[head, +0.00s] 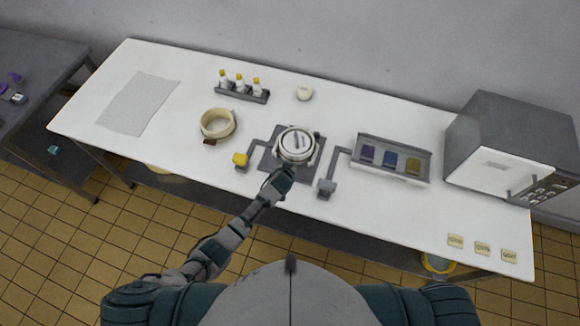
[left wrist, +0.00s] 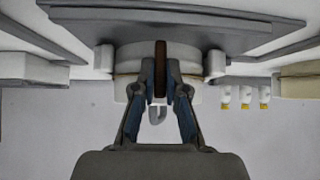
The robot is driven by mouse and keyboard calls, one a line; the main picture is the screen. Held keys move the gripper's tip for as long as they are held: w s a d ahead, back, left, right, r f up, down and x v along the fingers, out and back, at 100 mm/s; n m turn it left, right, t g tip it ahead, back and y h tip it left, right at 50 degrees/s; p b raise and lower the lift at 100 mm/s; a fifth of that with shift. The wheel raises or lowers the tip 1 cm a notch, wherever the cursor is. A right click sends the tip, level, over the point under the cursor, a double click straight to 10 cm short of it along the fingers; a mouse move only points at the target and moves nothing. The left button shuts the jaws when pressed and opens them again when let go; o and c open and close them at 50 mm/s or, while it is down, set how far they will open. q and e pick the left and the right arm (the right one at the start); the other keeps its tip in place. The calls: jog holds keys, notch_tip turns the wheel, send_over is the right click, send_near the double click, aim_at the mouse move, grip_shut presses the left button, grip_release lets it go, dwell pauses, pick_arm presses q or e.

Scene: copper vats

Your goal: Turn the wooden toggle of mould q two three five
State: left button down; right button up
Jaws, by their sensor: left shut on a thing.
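A round cream mould (head: 296,145) with a pale lid stands on a dark grey plate (head: 270,160) in the middle of the white table. No number on it can be read. My left gripper (head: 284,172) is at the mould's near side. In the left wrist view, the gripper (left wrist: 160,92) is shut on the brown wooden toggle (left wrist: 160,56), which stands upright in the picture against the mould's side (left wrist: 130,58). In the head view my gripper hides this toggle. My right gripper is not in view.
A cream ring (head: 218,124) with a brown piece at its near side stands left. A yellow knob (head: 240,159) and a grey block (head: 326,188) flank the plate. A tray (head: 392,158), microwave (head: 505,150) and small label tiles (head: 482,248) are right. Bottles (head: 240,84) stand behind.

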pick_arm(q)
jog(key=c, duration=1.5)
grip_release()
jog(key=shift+s+f, duration=0.1)
jog(key=shift+f, duration=0.2)
jog(key=shift+w, duration=0.2)
jog(key=shift+r, duration=0.1)
jog(key=v, duration=1.1)
jog(key=shift+s+r, duration=0.25)
jog(key=shift+s, duration=0.05)
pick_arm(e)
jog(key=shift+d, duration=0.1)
